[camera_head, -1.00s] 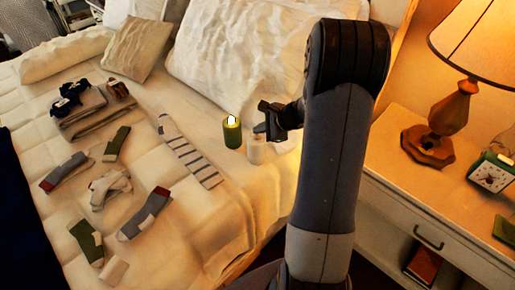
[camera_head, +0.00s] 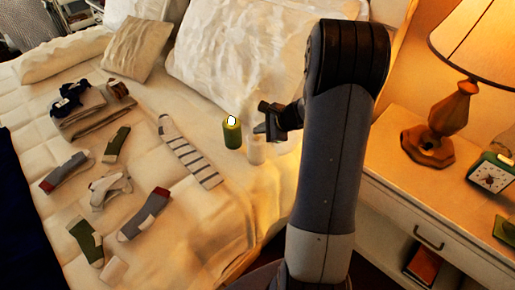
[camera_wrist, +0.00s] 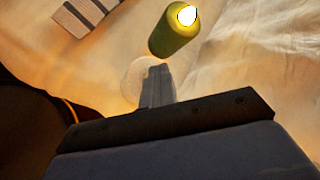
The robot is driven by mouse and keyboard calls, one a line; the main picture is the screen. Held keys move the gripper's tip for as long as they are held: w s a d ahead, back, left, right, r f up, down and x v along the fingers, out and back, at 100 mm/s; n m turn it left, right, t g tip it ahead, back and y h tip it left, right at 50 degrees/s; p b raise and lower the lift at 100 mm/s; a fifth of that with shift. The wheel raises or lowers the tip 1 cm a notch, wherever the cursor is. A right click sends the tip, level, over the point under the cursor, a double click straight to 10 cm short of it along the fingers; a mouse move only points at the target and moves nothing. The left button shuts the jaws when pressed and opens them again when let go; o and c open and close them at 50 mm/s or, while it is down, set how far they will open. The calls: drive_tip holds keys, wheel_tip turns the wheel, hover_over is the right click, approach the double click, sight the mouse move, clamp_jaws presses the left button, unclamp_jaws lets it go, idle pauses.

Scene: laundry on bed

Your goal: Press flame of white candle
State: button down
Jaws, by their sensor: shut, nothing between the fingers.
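The white candle (camera_head: 255,150) stands on the bed just right of the green candle. My gripper (camera_head: 263,128) is shut and empty, with its fingertips at or just above the white candle's top. In the wrist view the shut fingertips (camera_wrist: 159,70) overlap the right side of the pale round white candle (camera_wrist: 134,80). I see no flame on the white candle; its top is partly hidden by my fingers. I cannot tell whether they touch it. The green candle (camera_head: 232,135) has a bright flame, also seen in the wrist view (camera_wrist: 172,36).
A striped sock (camera_head: 188,152) lies left of the candles, with several other socks farther left. A large pillow (camera_head: 235,60) is behind them. The nightstand (camera_head: 400,195) with a lamp (camera_head: 450,110) and clock (camera_head: 491,172) is at the right.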

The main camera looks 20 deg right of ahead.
sight(260, 139)
drive_tip(key=shift+f, duration=0.15)
idle(0.4)
drive_tip(key=shift+f+b, duration=0.4)
drive_tip(key=shift+b, duration=0.2)
drive_tip(key=shift+s, duration=0.1)
drive_tip(key=shift+r, duration=0.35)
wheel_tip(260, 139, up, 6)
drive_tip(key=p, duration=0.5)
drive_tip(key=shift+r, duration=0.15)
